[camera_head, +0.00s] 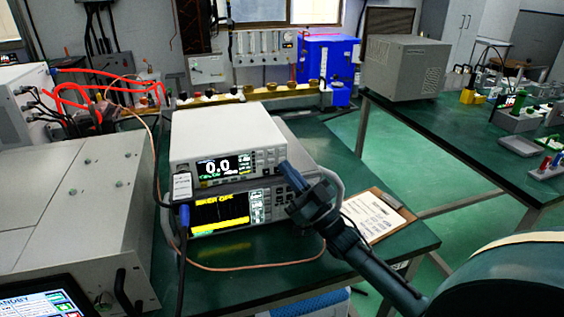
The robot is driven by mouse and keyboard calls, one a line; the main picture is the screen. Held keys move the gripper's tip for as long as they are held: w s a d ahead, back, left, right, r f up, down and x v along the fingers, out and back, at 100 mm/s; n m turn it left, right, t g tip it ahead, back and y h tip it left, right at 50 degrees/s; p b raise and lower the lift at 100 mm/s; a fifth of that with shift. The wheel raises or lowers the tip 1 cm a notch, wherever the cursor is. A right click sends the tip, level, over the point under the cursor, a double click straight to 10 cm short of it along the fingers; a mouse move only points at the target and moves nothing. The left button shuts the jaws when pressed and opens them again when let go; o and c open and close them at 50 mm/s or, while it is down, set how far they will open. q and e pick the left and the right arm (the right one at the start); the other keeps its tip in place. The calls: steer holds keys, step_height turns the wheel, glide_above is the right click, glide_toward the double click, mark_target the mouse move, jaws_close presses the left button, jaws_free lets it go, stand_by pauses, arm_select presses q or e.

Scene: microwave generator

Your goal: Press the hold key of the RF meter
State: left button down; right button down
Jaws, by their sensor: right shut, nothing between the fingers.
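The RF meter seems to be the white box (222,138) on top of the stack on the green table. Its lit display (218,168) reads 0.0, with small keys (263,160) to the right of it. My right gripper (286,168) comes in from the lower right and is shut and empty. Its tip is at the right end of the meter's front panel and hides part of it. I cannot tell whether it touches, and the hold key's label is too small to read. My left gripper is not in view.
A second instrument (220,212) with a yellow-and-black screen sits under the meter. A large grey cabinet (70,205) stands at the left. A clipboard (378,215) lies to the right. Cables run in front of the stack. A green aisle separates another table (450,135).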

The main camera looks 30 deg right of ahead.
steer(key=shift+w+d, duration=0.1)
steer(key=shift+w, duration=0.35)
stand_by(0.6)
steer(key=shift+s, duration=0.1)
stand_by(0.4)
steer(key=shift+s+p, duration=0.3)
steer(key=shift+s, duration=0.35)
steer(key=shift+a, duration=0.2)
steer(key=s+p, duration=0.1)
steer(key=s, duration=0.1)
steer(key=s+a+p, duration=0.1)
steer(key=s, duration=0.2)
steer(key=shift+p, duration=0.4)
steer(key=shift+f, duration=0.1)
